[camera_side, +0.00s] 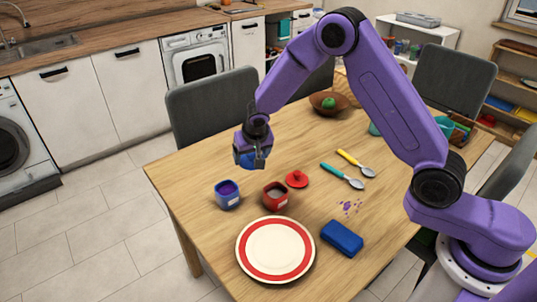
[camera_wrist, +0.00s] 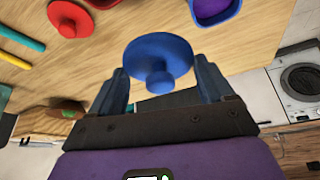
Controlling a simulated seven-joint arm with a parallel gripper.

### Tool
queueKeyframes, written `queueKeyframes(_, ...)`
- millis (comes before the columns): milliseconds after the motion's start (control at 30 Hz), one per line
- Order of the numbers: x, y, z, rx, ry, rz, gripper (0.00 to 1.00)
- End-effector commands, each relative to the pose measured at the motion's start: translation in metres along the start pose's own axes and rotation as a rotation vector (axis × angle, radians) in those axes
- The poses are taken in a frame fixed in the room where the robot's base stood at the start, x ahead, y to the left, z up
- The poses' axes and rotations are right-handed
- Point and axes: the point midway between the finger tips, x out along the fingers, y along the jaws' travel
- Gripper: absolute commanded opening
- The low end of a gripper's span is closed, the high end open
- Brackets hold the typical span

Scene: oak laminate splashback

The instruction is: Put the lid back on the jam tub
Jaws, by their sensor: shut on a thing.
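A blue tub (camera_side: 228,196) with purple contents stands open and upright on the table; its purple inside shows at the top of the wrist view (camera_wrist: 212,10). My gripper (camera_side: 252,158) is above the table, higher than the blue tub and a little to its right in the side view. It is shut on a round blue lid (camera_wrist: 160,56), with a finger at either edge and the lid's knob facing the wrist camera. In the side view the lid is mostly hidden by the fingers. Lid and tub are apart.
A red tub (camera_side: 276,197) stands open right of the blue one, its red lid (camera_side: 297,180) beside it. Nearby are a red-rimmed plate (camera_side: 276,250), a blue sponge (camera_side: 342,238), purple stains (camera_side: 350,207), and teal- and yellow-handled spoons (camera_side: 343,176). A brown bowl (camera_side: 328,104) stands farther back.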

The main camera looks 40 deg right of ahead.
Motion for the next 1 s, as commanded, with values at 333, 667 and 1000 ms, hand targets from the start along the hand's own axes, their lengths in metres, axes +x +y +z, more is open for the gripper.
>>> queueKeyframes(333, 0.000, -0.076, -0.001, -0.006, -0.025, -0.018, 0.52)
queueKeyframes(667, 0.010, -0.084, 0.006, -0.007, -0.033, -0.020, 0.52)
queueKeyframes(1000, 0.036, -0.084, 0.018, -0.008, -0.033, -0.021, 0.52)
